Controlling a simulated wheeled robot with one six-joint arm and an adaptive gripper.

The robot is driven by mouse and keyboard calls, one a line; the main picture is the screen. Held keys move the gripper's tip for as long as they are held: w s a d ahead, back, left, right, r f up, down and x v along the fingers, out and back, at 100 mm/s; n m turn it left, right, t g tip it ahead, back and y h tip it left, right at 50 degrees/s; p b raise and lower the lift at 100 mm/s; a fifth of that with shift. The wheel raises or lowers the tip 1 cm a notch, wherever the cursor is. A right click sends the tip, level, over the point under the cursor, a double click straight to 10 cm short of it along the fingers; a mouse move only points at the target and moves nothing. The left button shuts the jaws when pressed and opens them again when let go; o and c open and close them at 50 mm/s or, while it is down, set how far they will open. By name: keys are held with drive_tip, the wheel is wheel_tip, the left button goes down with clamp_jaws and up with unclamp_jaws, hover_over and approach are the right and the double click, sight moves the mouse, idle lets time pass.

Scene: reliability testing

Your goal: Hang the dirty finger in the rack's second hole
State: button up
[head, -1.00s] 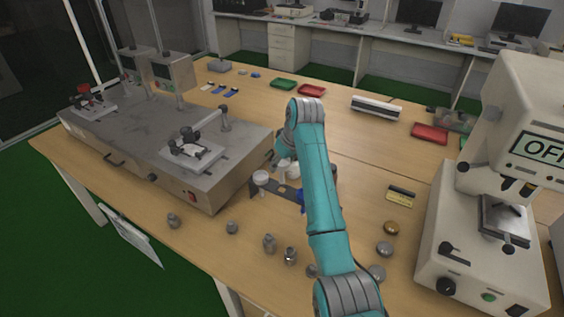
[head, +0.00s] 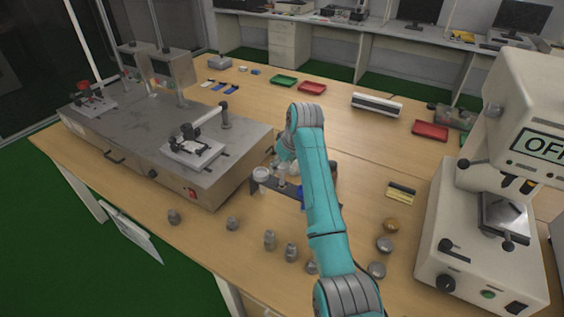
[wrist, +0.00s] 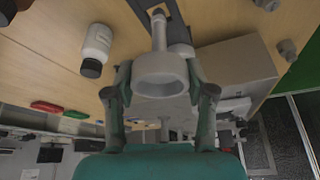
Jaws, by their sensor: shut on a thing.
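My gripper (wrist: 160,88) is shut on a pale grey-white finger (wrist: 160,74), which has a wide ring-shaped end between my fingertips and a thin stem pointing away from me. In the wrist view, the stem tip reaches the dark rack (wrist: 183,28) at the top; whether it is inside a hole or just above it, I cannot tell. In the head view, the dark rack (head: 291,197) stands on the table beside the grey machine, partly hidden by my arm. A white cup-shaped piece (head: 261,175) is at its left end. My gripper (head: 284,165) is over the rack, partly hidden.
The grey machine (head: 160,140) stands close on the left. Several small metal weights (head: 270,240) lie in front of the rack. A white testing machine (head: 490,210) is at right.

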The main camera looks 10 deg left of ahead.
sight(282, 179)
drive_tip(key=shift+f, duration=0.9)
drive_tip(key=shift+f, duration=0.25)
drive_tip(key=shift+f, duration=1.5)
drive_tip(key=shift+f, duration=0.2)
drive_tip(key=shift+f, duration=0.45)
drive_tip(key=o, duration=1.6)
drive_tip(key=shift+r, duration=0.15)
